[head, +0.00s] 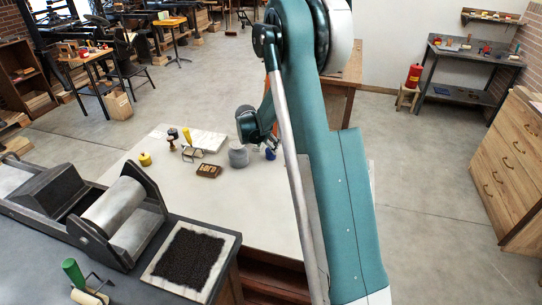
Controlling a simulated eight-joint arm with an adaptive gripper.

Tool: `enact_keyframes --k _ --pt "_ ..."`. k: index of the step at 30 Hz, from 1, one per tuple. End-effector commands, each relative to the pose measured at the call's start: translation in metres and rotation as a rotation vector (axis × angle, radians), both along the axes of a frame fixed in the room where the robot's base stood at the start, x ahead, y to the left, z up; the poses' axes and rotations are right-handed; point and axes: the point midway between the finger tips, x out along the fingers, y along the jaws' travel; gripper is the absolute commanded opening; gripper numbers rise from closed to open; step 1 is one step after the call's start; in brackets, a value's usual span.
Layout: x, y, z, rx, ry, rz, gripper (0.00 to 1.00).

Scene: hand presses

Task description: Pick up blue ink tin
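The blue ink tin (270,154) is a small blue shape on the pale tabletop, partly hidden by my arm. My gripper (270,145) is small and dark, just above or beside the tin. My arm links hide part of it. I cannot tell whether its fingers touch the tin or whether they are open or shut.
A grey rounded object (239,156) stands just left of the blue tin. Further left are a brown block (208,171), a yellow tin (145,159), a stamp, a yellow-handled roller (188,140) and white paper (209,140). A roller press (128,215) stands at the front left.

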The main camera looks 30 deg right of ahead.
Motion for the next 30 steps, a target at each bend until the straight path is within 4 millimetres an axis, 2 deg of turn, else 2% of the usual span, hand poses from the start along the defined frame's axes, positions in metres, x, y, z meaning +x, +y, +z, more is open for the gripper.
enact_keyframes --k 9,23,30 --pt "0.006 -0.010 -0.018 0.000 0.000 -0.001 0.51" --pt "0.007 -0.012 -0.022 0.000 0.000 -0.001 0.51" --pt "0.013 -0.023 -0.040 0.000 0.000 -0.001 0.51"
